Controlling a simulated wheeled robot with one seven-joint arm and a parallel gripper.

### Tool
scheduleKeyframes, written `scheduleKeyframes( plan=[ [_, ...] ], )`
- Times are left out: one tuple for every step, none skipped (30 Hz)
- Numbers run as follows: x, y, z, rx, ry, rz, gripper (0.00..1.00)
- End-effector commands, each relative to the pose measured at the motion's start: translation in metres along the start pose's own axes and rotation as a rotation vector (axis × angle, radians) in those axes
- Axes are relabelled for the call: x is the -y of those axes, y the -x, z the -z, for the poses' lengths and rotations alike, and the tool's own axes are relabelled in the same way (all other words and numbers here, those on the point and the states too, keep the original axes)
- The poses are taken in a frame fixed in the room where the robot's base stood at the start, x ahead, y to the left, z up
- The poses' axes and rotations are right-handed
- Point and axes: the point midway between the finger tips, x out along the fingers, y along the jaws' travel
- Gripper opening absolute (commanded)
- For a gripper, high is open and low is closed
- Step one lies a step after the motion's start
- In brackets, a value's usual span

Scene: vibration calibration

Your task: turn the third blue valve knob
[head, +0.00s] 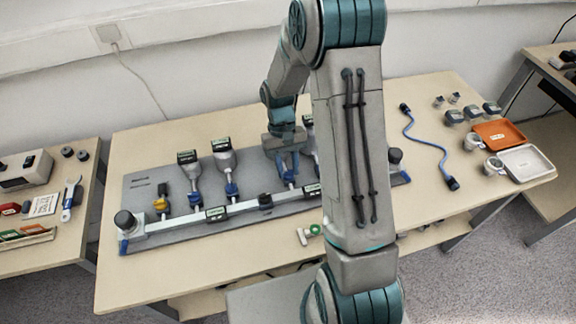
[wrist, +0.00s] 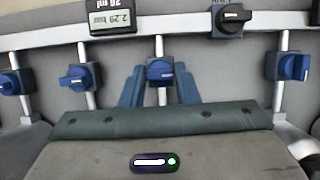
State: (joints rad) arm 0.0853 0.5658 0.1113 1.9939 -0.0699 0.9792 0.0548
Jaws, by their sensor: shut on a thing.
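A row of blue valve knobs sits on thin pipes of the grey panel (head: 150,245). In the head view one blue knob (head: 194,198) and another blue knob (head: 231,189) stand left of my gripper (head: 289,174). My gripper is over the following blue knob along the row, with its fingers down around it. In the wrist view this gripped blue valve knob (wrist: 160,70) sits between the two blue fingers, which are shut on it. Blue knobs stand to its left (wrist: 77,77) and right (wrist: 293,66), clear of the fingers. My arm hides the panel's right part in the head view.
A pale rail (head: 170,225) with gauges runs along the panel's front. Pressure gauges (head: 221,145) stand behind the knobs. A blue cable (head: 430,147), an orange tray (head: 499,134) and a white tray (head: 526,160) lie on the right. The table's front strip is mostly free.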

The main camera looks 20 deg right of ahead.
Motion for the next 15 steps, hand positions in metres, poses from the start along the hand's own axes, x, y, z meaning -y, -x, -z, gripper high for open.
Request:
scheduleKeyframes(
  plan=[
    [0.0001,0.0004,0.0004,-0.002,0.001,0.000,0.05],
    [0.0001,0.0004,0.0004,-0.002,0.001,0.000,0.05],
    [0.0001,0.0003,0.0004,-0.002,0.001,0.000,0.05],
    [0.0001,0.0003,0.0004,-0.002,0.001,0.000,0.05],
    [0.0001,0.0003,0.0003,-0.001,0.001,0.000,0.31],
    [0.0001,0.0003,0.0003,-0.001,0.000,0.000,0.42],
    [0.0001,0.0003,0.0003,-0.001,0.000,0.000,0.49],
    [0.0001,0.0003,0.0003,-0.001,0.000,0.000,0.49],
    [0.0001,0.0003,0.0002,-0.001,0.000,0.000,0.49],
    [0.0001,0.0002,0.0002,-0.001,0.000,0.000,0.49],
    [0.0001,0.0002,0.0002,-0.001,0.000,0.000,0.49],
    [0.0001,0.0002,0.0001,-0.001,0.000,0.000,0.49],
    [0.0001,0.0002,0.0001,-0.001,0.000,0.000,0.49],
    [0.0001,0.0001,0.0001,-0.001,-0.001,0.000,0.49],
    [0.0001,0.0005,0.0001,-0.001,-0.001,0.000,0.49]
  ],
)
